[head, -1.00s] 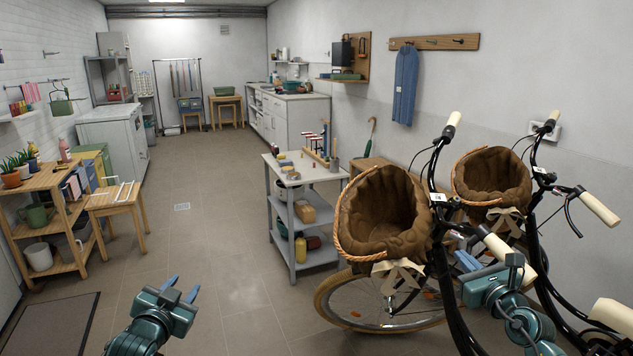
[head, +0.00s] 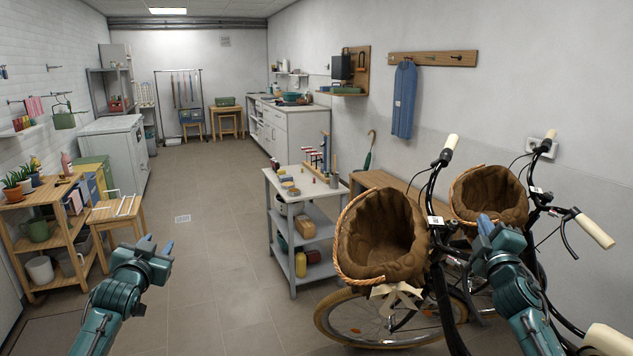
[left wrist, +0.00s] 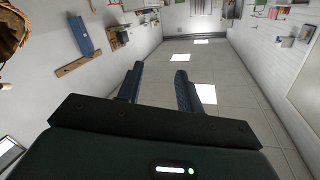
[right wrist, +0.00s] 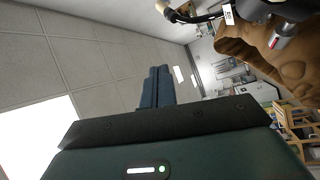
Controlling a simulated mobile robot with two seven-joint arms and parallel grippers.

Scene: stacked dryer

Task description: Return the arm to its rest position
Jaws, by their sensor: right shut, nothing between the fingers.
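My left gripper (head: 159,245) is raised over the floor at the lower left of the head view. Its two blue fingers (left wrist: 160,88) stand apart with nothing between them in the left wrist view. My right gripper (head: 486,224) is at the right of the head view, in front of the bicycles and between their two baskets. In the right wrist view its fingers (right wrist: 157,87) are together and empty. A brown basket and a handlebar show close beside it there.
A bicycle with a brown lined basket (head: 383,237) stands at the right, with a second basket (head: 490,196) behind it. A grey cart (head: 295,225) stands in the middle. A wooden shelf (head: 40,240) and stool (head: 117,210) are at the left. The floor (head: 205,250) between is clear.

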